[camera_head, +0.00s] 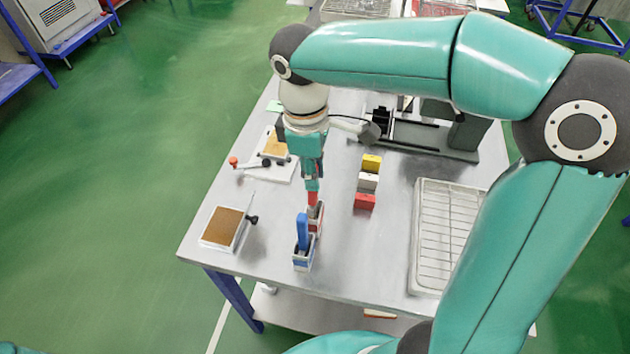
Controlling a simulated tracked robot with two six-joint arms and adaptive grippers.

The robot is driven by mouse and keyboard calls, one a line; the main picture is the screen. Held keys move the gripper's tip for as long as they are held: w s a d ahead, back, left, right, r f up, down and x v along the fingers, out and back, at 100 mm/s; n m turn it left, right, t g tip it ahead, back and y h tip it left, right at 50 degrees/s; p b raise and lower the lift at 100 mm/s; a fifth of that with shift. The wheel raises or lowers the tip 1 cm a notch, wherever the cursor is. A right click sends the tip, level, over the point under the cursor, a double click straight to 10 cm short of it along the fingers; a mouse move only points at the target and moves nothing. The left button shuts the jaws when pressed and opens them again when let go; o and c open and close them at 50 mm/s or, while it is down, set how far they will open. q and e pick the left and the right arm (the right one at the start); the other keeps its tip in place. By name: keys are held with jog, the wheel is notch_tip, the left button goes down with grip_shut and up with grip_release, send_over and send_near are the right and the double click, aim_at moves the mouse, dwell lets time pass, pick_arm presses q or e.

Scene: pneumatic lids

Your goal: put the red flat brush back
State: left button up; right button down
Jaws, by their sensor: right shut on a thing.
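The red flat brush (312,199) is upright in my right gripper (312,182), which points down and is shut on it. The brush's lower end is at a small red-marked holder (319,222); I cannot tell whether it is inside or just above it. A blue brush (302,230) stands upright in a blue-marked holder (303,260) just in front. My left gripper is not in view.
Yellow (372,162), white (368,180) and red (364,202) blocks stand in a row to the right. A wire rack tray (440,240) lies further right. A brown-topped plate fixture (228,228) is at the left. A dark machine (430,135) stands behind.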

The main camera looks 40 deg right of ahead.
notch_tip(320, 180, down, 4)
jog(key=shift+r, duration=0.2)
jog(key=c, duration=1)
grip_release()
jog(key=shift+r, duration=0.1)
jog(key=r, duration=0.7)
jog(key=w+r, duration=0.1)
jog(key=r, duration=0.3)
jog(key=shift+a, duration=0.3)
jog(key=shift+r, duration=0.45)
